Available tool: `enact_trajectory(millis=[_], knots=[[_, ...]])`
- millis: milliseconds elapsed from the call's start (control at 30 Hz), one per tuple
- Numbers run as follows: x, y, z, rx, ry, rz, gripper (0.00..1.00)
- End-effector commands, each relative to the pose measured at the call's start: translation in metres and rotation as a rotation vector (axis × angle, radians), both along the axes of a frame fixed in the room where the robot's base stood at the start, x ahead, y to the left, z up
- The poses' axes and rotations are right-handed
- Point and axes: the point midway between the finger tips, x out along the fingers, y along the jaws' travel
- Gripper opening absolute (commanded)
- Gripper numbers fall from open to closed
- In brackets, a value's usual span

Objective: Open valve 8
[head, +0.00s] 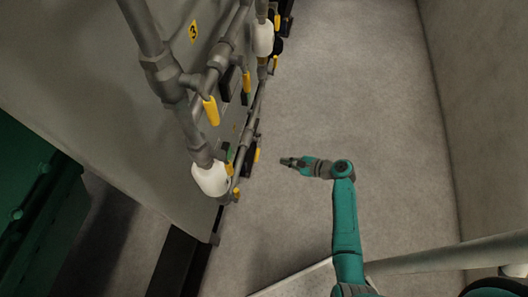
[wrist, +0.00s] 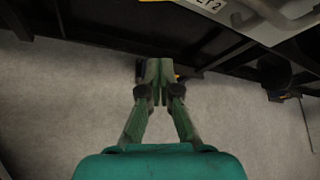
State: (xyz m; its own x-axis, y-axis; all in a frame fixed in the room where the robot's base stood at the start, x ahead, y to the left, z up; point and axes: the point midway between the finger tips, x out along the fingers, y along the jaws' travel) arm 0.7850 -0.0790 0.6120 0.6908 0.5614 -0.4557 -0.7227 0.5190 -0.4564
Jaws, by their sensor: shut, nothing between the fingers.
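Several valves with yellow lever handles sit on the grey pipework along the panel in the head view. A large yellow handle (head: 211,111) is nearest the camera, and a smaller yellow handle (head: 257,155) is closest to my gripper. I cannot read a number 8 on any of them, so I cannot tell which is valve 8. My gripper (head: 284,161) is to the right of the pipes, apart from them, over the floor. In the wrist view my gripper (wrist: 155,70) has its fingers together with nothing held. A small yellow bit shows behind the fingertips.
The grey panel (head: 95,95) carries a yellow label with a 3 (head: 193,31). White bowls (head: 211,179) hang on the pipes. A green machine (head: 35,215) stands at lower left. A wall (head: 490,120) bounds the right. The floor (head: 355,95) between is clear.

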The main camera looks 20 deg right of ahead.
Motion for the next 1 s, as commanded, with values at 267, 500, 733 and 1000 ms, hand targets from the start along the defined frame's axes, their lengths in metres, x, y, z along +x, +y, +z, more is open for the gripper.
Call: enact_trajectory(millis=[267, 500, 733, 1000], knots=[[0.021, 0.017, -0.013, 0.009, 0.003, -0.001, 0.00], [0.047, 0.039, -0.030, 0.007, 0.001, -0.001, 0.00], [0.066, 0.053, -0.042, 0.007, 0.001, -0.002, 0.00], [0.064, 0.063, -0.030, 0.004, 0.000, -0.002, 0.00]])
